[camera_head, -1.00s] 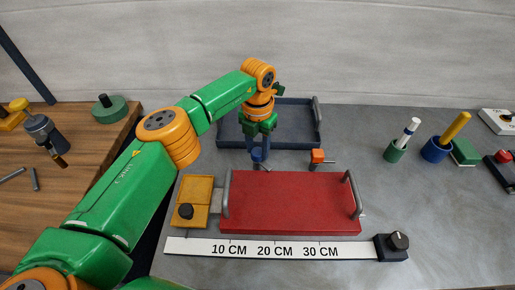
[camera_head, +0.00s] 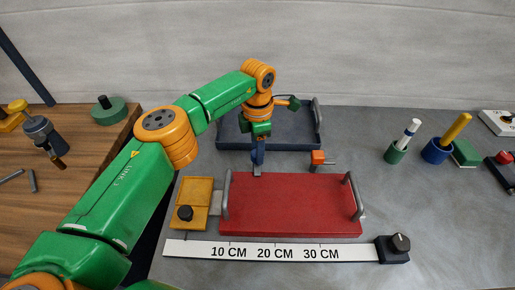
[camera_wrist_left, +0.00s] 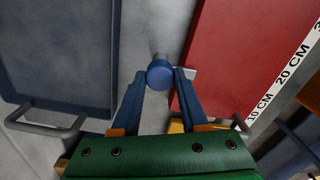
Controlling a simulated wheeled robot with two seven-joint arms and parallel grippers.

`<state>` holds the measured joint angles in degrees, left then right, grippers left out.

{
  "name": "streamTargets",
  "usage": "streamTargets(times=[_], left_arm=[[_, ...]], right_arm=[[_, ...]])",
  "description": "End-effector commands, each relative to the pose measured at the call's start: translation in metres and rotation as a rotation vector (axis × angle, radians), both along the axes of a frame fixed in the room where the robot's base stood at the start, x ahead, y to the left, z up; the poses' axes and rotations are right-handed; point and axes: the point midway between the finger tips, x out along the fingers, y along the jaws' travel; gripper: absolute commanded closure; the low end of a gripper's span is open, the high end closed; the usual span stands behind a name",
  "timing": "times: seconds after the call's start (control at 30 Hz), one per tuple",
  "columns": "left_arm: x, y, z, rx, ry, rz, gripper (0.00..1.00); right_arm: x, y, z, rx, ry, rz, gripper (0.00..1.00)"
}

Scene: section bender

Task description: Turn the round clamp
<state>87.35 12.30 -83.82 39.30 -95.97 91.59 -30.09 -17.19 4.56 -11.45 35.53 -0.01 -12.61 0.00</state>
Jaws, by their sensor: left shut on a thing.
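The round clamp shows in the left wrist view as a blue round knob (camera_wrist_left: 160,74) between my fingertips, at the edge of the red board (camera_wrist_left: 240,60). My left gripper (camera_wrist_left: 161,80) is shut on this knob, one blue finger on each side. In the head view my left gripper (camera_head: 257,158) points down just behind the upper left edge of the red board (camera_head: 290,205). The knob is mostly hidden there by the fingers, with a small grey metal piece below them. My right gripper is not in view.
A dark blue tray (camera_head: 305,141) lies behind my gripper. An orange-topped clamp (camera_head: 317,157) stands to its right. A yellow hinged plate (camera_head: 197,190) is left of the board, and a ruler (camera_head: 190,248) lies in front. Green (camera_head: 394,152) and blue (camera_head: 436,151) holders stand right.

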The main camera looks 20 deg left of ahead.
Motion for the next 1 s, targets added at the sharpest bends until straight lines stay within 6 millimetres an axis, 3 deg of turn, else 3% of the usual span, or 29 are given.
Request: streamTargets(times=[0.67, 0.7, 0.77, 0.8, 1.0], left_arm=[[0.0016, 0.0001, 0.0025, -0.001, -0.008, -0.052, 1.0], [0.0015, 0.0, 0.0025, 0.0, -0.007, -0.052, 0.49], [0.0013, 0.0002, 0.0022, -0.001, -0.006, -0.052, 0.32], [0.0012, 0.0, 0.002, 0.0, -0.005, -0.052, 0.27], [0.0007, 0.0001, 0.0011, 0.0, -0.004, -0.052, 0.27]], right_arm=[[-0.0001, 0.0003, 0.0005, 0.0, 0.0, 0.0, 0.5], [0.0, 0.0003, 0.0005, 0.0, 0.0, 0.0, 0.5], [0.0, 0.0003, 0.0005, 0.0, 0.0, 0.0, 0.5], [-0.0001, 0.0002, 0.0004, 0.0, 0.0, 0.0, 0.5], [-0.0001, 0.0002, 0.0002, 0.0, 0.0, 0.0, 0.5]])
